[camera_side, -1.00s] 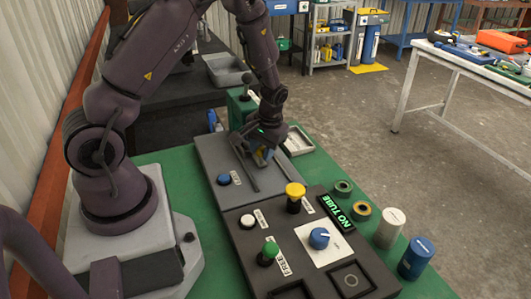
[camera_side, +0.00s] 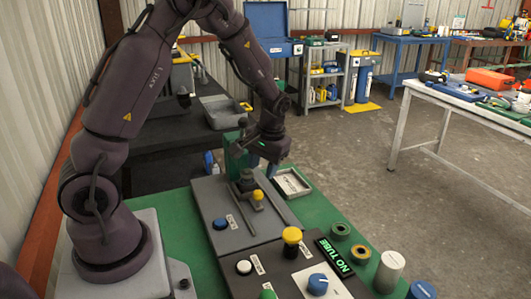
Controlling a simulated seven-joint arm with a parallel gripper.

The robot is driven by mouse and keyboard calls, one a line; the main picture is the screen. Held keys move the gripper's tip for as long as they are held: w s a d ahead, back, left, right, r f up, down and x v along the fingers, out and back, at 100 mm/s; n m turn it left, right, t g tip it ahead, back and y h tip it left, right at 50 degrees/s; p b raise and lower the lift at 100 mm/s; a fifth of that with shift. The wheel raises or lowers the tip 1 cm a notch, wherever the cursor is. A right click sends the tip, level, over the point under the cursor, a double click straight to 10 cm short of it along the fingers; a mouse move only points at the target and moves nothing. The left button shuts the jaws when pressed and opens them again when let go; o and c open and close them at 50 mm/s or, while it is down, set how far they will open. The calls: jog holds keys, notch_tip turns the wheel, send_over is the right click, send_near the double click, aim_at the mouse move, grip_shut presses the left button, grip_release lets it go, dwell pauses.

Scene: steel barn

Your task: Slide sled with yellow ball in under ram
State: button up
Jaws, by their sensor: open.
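The yellow ball (camera_side: 258,195) shows on the grey plate, at the near right side of a small dark part (camera_side: 246,184). I cannot tell whether this dark part is the sled, the ram or both. A green upright frame (camera_side: 232,158) stands just behind them, partly hidden by my arm. My gripper (camera_side: 266,160) is above and behind the ball, apart from it. Its jaws are open, but the fingertips are small and hard to make out against the dark parts.
Dark rails (camera_side: 243,214) lie on the grey plate. A blue button (camera_side: 220,224), a yellow button (camera_side: 292,236) and a lit "NO TUBE" sign (camera_side: 334,257) are nearer. A shallow grey tray (camera_side: 291,182) lies to the right. Green tabletop is bare at far left.

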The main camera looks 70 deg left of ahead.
jog(key=shift+w+d+r, duration=0.15)
jog(key=shift+r, duration=0.95)
jog(key=shift+w+d+r, duration=0.1)
jog(key=shift+d+r, duration=0.05)
jog(key=shift+r, duration=0.9)
jog(key=s+d+r+m+t+h, duration=0.1)
jog(key=s+d+r+m+t, duration=0.5)
jog(key=s+d+r, duration=0.8)
jog(key=shift+s+d+r+m+t+h, duration=0.25)
jog(key=shift+d+r+m+t+h, duration=0.15)
jog(key=shift+d+r, duration=0.35)
